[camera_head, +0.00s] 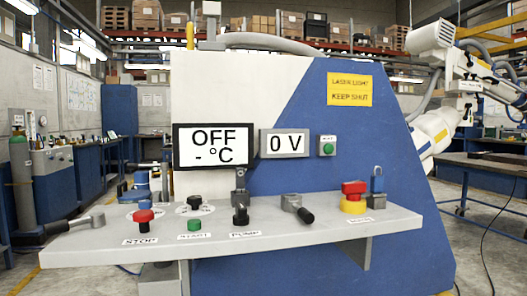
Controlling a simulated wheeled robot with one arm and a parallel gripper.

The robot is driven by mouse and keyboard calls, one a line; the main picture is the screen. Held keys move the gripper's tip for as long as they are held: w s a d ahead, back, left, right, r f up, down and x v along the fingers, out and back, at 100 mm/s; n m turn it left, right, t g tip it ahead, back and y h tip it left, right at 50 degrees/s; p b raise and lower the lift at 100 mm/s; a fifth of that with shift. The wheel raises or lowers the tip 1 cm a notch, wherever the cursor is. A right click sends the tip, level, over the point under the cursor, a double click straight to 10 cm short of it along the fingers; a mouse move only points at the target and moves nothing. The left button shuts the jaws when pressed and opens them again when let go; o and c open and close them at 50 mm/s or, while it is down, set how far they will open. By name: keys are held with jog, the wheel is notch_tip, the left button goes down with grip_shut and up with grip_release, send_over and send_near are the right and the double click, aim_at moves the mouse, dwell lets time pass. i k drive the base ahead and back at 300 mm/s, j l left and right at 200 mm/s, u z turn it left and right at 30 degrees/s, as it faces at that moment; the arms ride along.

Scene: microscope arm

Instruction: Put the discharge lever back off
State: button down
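A grey shelf-like panel (190,256) carries the controls. A lever with a black grip (298,207) lies low, its grip pointing to the front right. A lever with a black knob (240,207) stands behind the label PUMP. The upper display (213,146) reads "OFF" and "- °C"; the smaller display (284,144) reads "0 V". My gripper is not in view.
Also on the panel are a red STOP button (143,217), a green START button (194,225), a black knob (195,202) and a red-and-yellow switch (354,197) beside a blue padlock (376,180). A white jointed arm (437,110) stands behind at the right.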

aim_at(97, 220)
jog(key=k+j+u, duration=0.1)
jog(key=u, duration=1.2)
jog(key=i+j, duration=0.1)
jog(key=j, duration=0.15)
